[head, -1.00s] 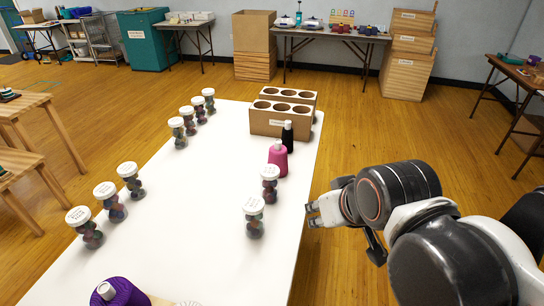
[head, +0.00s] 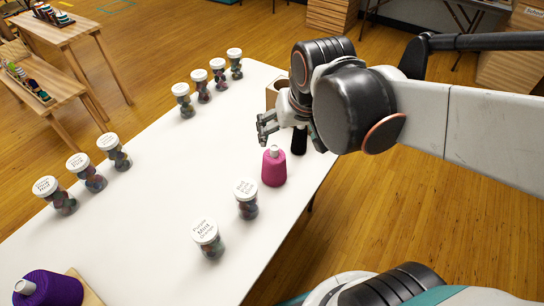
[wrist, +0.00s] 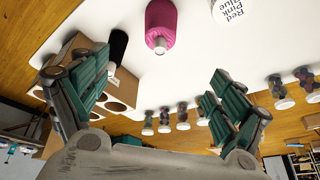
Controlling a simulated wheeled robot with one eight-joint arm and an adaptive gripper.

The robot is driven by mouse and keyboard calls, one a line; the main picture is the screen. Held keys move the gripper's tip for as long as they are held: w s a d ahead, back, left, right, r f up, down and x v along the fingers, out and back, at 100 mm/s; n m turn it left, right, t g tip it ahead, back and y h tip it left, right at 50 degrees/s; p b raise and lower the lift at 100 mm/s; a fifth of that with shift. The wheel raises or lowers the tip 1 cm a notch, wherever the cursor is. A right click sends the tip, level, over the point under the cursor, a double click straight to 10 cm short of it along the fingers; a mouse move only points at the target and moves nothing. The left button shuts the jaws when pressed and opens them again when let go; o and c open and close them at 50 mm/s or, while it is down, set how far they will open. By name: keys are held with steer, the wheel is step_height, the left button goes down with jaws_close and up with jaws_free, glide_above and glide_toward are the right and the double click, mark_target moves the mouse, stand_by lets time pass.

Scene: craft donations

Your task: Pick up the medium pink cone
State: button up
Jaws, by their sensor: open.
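The pink cone (head: 273,168) is a spool of pink thread with a pale tip, standing upright on the white table (head: 150,205) near its right edge. In the wrist view the pink cone (wrist: 161,24) shows at the top middle, beyond the fingertips. My gripper (head: 266,128) is just behind and above the cone in the head view, apart from it. In the wrist view my gripper (wrist: 160,88) has its green-padded fingers spread wide with nothing between them.
A black cone (head: 299,141) stands close behind the pink one, partly hidden by my gripper. A lidded jar (head: 246,198) stands just in front. A cardboard holder with round holes (wrist: 118,92) is partly hidden by my arm. A purple cone (head: 48,289) is at the front left.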

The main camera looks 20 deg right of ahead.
steer(key=w+f+m+g+p, duration=0.2)
steer(key=w+p, duration=0.1)
steer(key=w, duration=0.3)
steer(key=m+g+p, duration=0.1)
steer(key=g+p, duration=0.1)
steer(key=p, duration=0.1)
glide_above(276, 146)
step_height(276, 146, down, 5)
steer(key=shift+f, duration=0.15)
steer(key=shift+w+f+g, duration=0.1)
steer(key=shift+f+g, duration=0.2)
steer(key=shift+f, duration=0.3)
step_height(276, 146, down, 8)
steer(key=b, duration=0.3)
steer(key=shift+f, duration=0.1)
steer(key=shift+s+a+f+b, duration=0.15)
steer(key=shift+f+b, duration=0.65)
steer(key=shift+f, duration=0.55)
steer(key=shift+s+a+f+b, duration=0.15)
steer(key=shift+f+b, duration=0.65)
steer(key=shift+f, duration=0.55)
steer(key=shift+w+r, duration=0.1)
steer(key=shift+c, duration=0.5)
steer(key=c, duration=1.2)
